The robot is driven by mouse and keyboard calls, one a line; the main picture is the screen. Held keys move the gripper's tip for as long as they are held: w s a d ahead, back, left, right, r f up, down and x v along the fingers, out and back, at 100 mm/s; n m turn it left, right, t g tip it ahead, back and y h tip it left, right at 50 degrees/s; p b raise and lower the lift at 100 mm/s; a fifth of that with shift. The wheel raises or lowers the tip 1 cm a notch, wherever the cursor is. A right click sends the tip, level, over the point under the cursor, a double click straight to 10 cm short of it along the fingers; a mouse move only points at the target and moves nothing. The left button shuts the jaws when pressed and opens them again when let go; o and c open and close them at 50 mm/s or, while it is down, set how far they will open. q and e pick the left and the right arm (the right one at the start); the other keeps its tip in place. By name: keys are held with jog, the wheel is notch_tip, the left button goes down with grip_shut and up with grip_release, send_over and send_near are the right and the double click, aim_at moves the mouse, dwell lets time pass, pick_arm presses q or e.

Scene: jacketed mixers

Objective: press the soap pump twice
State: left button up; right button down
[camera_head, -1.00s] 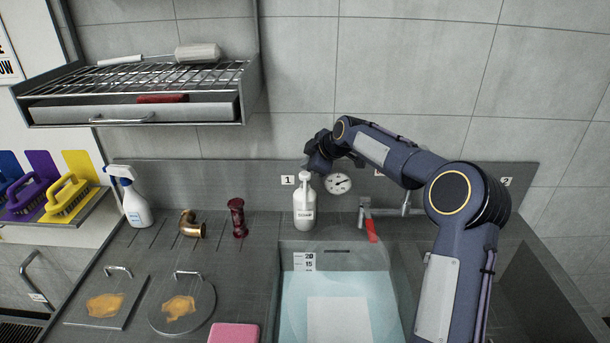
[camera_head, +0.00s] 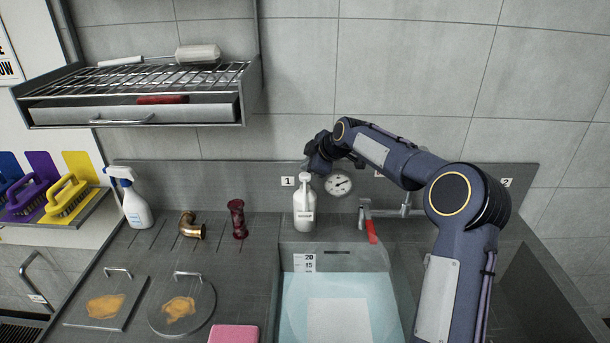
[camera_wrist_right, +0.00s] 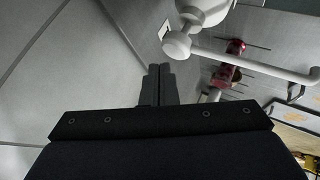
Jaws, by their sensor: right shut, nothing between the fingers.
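The soap pump is a white bottle (camera_head: 304,211) with a dark-lettered label, standing upright on the counter behind the sink. Its pump head (camera_head: 305,178) is at the top. In the right wrist view the white pump head (camera_wrist_right: 177,44) and its long thin spout (camera_wrist_right: 255,66) lie close beyond the fingertips. My right gripper (camera_head: 314,168) is just above and beside the pump head; its fingers (camera_wrist_right: 158,82) are shut with nothing between them. I cannot tell whether they touch the pump head. My left gripper is out of view.
A round gauge (camera_head: 338,184) is on the back panel right of the bottle. A red-handled tap (camera_head: 370,230) stands further right, by the sink (camera_head: 340,256). A spray bottle (camera_head: 134,204), brass elbow (camera_head: 191,227) and dark red fitting (camera_head: 237,219) stand left.

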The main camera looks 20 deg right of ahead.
aim_at(306, 175)
jog(key=shift+f, duration=0.1)
dwell(0.6)
jog(key=shift+f+b, duration=0.35)
jog(key=shift+b, duration=0.05)
jog(key=shift+a+f+b, duration=0.1)
jog(key=shift+f+b, duration=1.15)
jog(key=shift+f, duration=0.1)
dwell(1.1)
jog(key=shift+r+p, duration=0.5)
jog(key=shift+r, duration=0.3)
jog(key=shift+r+p, duration=0.45)
jog(key=shift+r, duration=0.1)
notch_tip(306, 175, up, 4)
jog(key=p, duration=0.2)
jog(key=shift+s+p, duration=0.1)
jog(key=shift+p, duration=0.3)
jog(key=shift+r, duration=0.15)
